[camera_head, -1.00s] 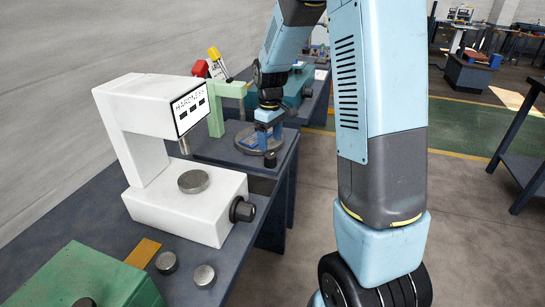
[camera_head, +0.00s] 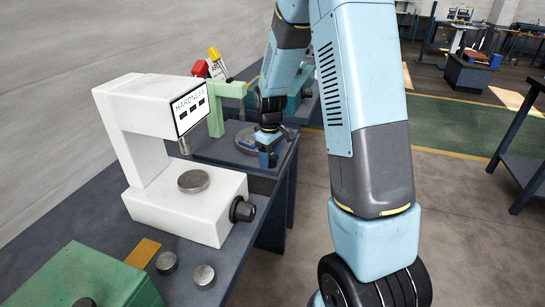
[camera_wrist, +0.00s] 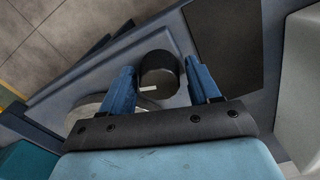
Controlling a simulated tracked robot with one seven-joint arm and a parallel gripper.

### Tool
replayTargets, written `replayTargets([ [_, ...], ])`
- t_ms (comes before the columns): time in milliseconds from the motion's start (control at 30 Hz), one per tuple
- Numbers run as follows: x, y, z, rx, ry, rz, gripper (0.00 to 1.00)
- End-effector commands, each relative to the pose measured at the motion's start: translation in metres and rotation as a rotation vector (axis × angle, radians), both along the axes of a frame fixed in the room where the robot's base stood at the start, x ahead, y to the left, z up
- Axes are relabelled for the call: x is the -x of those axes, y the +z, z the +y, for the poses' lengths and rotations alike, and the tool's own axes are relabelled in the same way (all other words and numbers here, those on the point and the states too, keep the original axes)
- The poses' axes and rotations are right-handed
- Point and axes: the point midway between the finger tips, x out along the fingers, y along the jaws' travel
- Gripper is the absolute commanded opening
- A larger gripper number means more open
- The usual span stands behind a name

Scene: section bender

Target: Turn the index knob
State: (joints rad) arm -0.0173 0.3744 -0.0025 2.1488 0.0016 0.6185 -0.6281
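The index knob (camera_wrist: 160,70) is a dark, short cylinder that shows between my two blue fingers in the wrist view. My gripper (camera_wrist: 158,65) is open, with one finger on each side of the knob. A narrow gap shows on the right side; the left finger is very close, and I cannot tell whether it touches. In the head view my gripper (camera_head: 268,158) is at the front edge of the far bench fixture and mostly hides the knob. A grey round plate (camera_wrist: 92,110) lies partly behind the left finger.
A white hardness tester (camera_head: 190,205) with a black side knob (camera_head: 242,210) stands nearer on the bench. A light green upright (camera_head: 216,108) stands just left of my arm. Two metal discs and a green box (camera_head: 85,275) are in front.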

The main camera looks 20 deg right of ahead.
Motion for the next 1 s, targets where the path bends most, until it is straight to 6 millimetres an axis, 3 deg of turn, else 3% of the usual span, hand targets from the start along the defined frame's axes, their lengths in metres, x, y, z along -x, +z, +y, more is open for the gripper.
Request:
replayTargets([
  [467, 0.0, 0.0002, 0.0002, 0.0, 0.0, 0.0, 0.15],
  [500, 0.0001, 0.0002, -0.0093, 0.0, -0.003, 0.0, 0.15],
  [1000, -0.0006, 0.0005, -0.0006, 0.0, -0.015, -0.001, 0.15],
])
